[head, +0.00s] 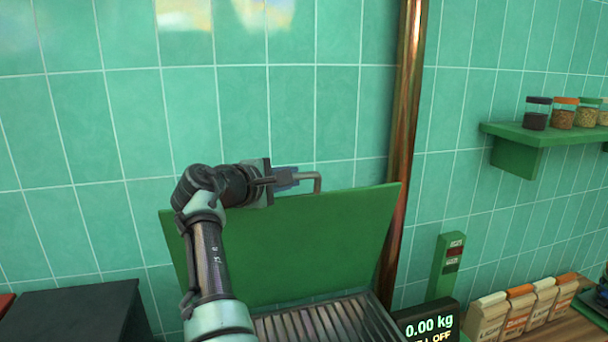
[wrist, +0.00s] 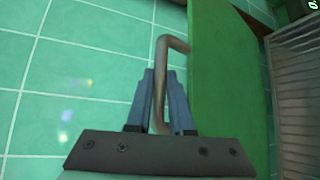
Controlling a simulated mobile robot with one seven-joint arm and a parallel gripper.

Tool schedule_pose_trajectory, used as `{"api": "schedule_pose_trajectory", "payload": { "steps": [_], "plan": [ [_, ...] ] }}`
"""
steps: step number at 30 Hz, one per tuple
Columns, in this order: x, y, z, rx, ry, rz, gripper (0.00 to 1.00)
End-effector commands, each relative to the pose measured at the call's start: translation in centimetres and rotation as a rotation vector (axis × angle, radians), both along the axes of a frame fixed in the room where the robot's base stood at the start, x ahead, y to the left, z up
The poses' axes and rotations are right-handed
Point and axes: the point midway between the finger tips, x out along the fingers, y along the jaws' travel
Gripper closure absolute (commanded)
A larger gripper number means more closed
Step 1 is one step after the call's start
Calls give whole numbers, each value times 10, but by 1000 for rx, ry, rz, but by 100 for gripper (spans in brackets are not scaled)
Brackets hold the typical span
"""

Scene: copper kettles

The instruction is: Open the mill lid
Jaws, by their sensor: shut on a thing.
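The mill lid (head: 290,245) is a green panel that stands raised and tilted back near the tiled wall. The slatted grate (head: 320,322) of the mill shows uncovered below it. A grey bent-bar handle (head: 317,180) sits at the lid's upper edge. My gripper (head: 296,178) is at this handle. In the wrist view the two blue fingers of my gripper (wrist: 161,98) are closed around the handle (wrist: 160,75), with the green lid (wrist: 222,75) just right of them. My arm hides part of the lid's left side in the head view.
A copper pipe (head: 405,120) runs up the wall right of the lid. A display (head: 430,322) reading 0.00 kg, a green switch post (head: 446,265) and several paper bags (head: 515,312) stand at the right. A dark box (head: 75,312) is at the left. A shelf (head: 545,133) holds jars.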

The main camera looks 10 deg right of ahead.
Motion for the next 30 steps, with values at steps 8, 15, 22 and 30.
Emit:
{"api": "schedule_pose_trajectory", "payload": {
  "steps": [8, 15, 22, 30],
  "plan": [
    [0, 1, -1, -5, 15, -5, 100],
    [0, 1, -2, -5, 16, -4, 75],
    [0, 2, -1, -3, 14, -4, 50],
    [-1, 3, -1, -2, 11, -2, 50]
  ]
}}
